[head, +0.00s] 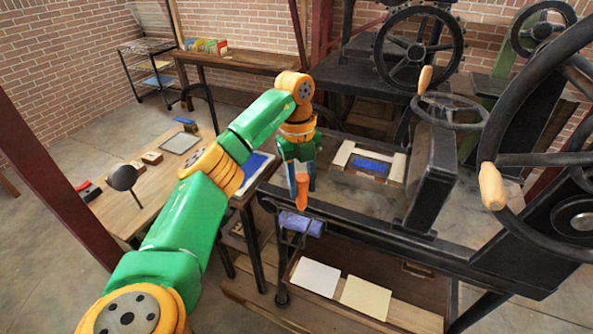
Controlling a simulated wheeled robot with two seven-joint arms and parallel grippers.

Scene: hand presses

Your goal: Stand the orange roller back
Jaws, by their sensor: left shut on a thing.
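My left gripper (301,182) hangs pointing down at the near left corner of the press bed. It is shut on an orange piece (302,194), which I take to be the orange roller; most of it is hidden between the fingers. Its lower end shows just above a blue-purple cylinder (302,224) lying in a dark bracket on the press's near side. I cannot tell whether the two touch. My right gripper is not in view.
The press bed (345,205) holds a framed blue type block (370,165). A large wheel with a wooden handle (493,186) stands at right. White (315,277) and cream (366,297) sheets lie below. A wooden table (150,205) with a black round-headed tool (124,178) stands left.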

